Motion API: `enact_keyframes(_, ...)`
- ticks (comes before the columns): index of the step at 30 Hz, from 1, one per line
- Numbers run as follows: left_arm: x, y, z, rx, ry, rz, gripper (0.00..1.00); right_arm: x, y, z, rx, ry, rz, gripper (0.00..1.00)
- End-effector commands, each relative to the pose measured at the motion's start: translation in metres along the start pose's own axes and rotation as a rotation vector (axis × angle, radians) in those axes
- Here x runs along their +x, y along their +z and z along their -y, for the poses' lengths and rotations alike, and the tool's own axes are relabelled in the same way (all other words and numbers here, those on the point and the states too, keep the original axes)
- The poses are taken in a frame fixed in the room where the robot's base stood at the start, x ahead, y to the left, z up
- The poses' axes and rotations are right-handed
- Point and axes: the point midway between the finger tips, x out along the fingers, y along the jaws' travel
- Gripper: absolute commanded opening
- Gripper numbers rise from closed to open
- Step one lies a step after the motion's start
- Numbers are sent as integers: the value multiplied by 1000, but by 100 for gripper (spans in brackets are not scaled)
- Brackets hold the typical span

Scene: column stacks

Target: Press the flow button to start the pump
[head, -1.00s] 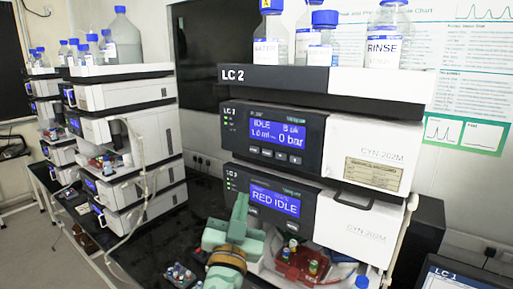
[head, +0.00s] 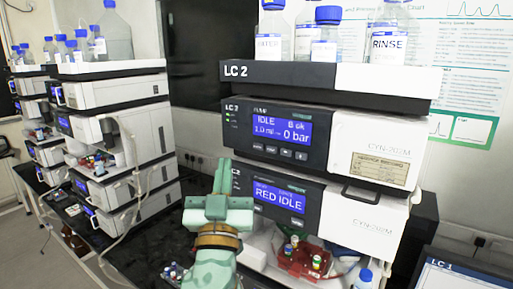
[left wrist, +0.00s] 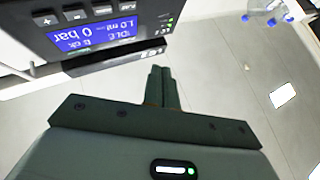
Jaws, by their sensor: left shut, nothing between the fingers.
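The pump module (head: 345,130) of the LC 2 stack has a lit blue screen (head: 281,128) reading IDLE and 0 bar. My left gripper (head: 222,168) is shut and empty, upright in front of the stack, lower left of the screen and apart from the buttons. In the left wrist view its closed fingers (left wrist: 163,75) show beside the upside-down pump panel (left wrist: 90,35). My right gripper is not in view.
Below the pump is a second module with a RED IDLE screen (head: 278,197). A red vial tray (head: 302,262) and a blue-capped bottle (head: 364,279) stand low in front. Bottles (head: 325,35) stand on top. Another stack (head: 115,125) is at left.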

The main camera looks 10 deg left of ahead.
Motion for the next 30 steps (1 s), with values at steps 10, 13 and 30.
enact_keyframes(10,34,25,-25,0,1,-1,0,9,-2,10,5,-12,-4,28)
enact_keyframes(13,40,33,-31,-2,0,-1,0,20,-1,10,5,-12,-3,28)
enact_keyframes(30,54,39,-40,0,1,0,0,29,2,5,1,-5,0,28)
